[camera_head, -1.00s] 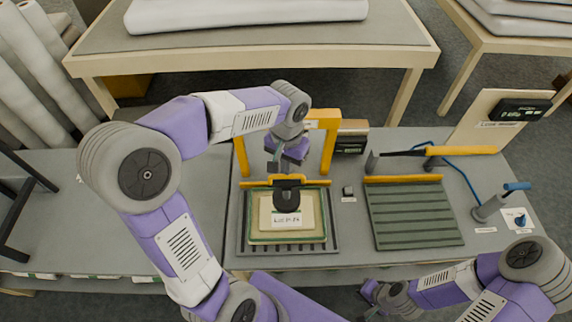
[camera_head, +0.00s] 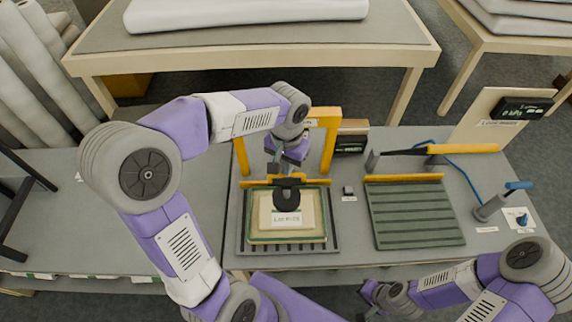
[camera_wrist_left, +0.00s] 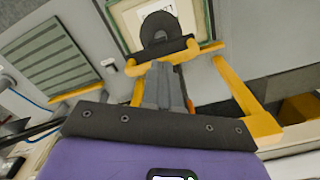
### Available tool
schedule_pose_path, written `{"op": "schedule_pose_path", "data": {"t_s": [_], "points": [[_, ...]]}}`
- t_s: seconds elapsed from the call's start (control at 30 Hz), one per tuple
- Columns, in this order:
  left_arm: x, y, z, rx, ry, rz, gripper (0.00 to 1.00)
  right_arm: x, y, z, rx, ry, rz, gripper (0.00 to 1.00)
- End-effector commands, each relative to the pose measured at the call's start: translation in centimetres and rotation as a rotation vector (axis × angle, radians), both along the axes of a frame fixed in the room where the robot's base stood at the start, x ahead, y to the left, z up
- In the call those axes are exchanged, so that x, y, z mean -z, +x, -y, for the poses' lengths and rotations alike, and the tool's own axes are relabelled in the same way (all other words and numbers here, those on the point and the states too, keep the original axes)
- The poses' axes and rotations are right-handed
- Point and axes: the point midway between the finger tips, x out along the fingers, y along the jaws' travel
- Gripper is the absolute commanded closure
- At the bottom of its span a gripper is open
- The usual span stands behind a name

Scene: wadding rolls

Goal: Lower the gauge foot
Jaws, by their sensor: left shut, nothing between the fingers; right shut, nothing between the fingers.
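The gauge foot (camera_head: 287,199) is a dark round pad under a dark block, over a green-edged, cream-topped pad (camera_head: 262,230) with a label in front. It also shows in the left wrist view (camera_wrist_left: 160,28). I cannot tell if foot and pad touch. A yellow crossbar (camera_head: 318,182) runs behind the foot, under a yellow upright frame (camera_head: 331,145). My left gripper (camera_head: 275,168) is shut and empty, just behind the foot; its fingers (camera_wrist_left: 163,75) overlap the crossbar in the wrist view, contact unclear. My right gripper (camera_head: 368,293) is shut and empty at the front edge.
A ribbed green board (camera_head: 415,215) with a yellow-handled arm (camera_head: 465,149) lies to the right. A blue-handled post (camera_head: 490,207) stands far right. The bench at left (camera_head: 60,215) is mostly clear.

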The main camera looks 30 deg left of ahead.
Motion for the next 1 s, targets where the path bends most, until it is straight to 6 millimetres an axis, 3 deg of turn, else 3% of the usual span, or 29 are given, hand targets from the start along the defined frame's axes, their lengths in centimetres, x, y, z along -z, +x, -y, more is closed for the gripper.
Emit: {"op": "schedule_pose_path", "data": {"t_s": [0.47,0.67,1.0], "points": [[2.5,0.0,0.0,0.0,0.0,-0.001,1.0,2.0,0.0,0.0,0.0,0.0,0.0,1.0],[1.5,0.0,0.0,0.0,0.0,0.0,1.0,1.1,0.0,0.0,0.0,0.0,0.0,1.0],[-2.0,0.0,0.0,0.0,0.0,0.0,1.0,-1.8,0.0,0.0,0.0,0.0,0.0,1.0]]}}
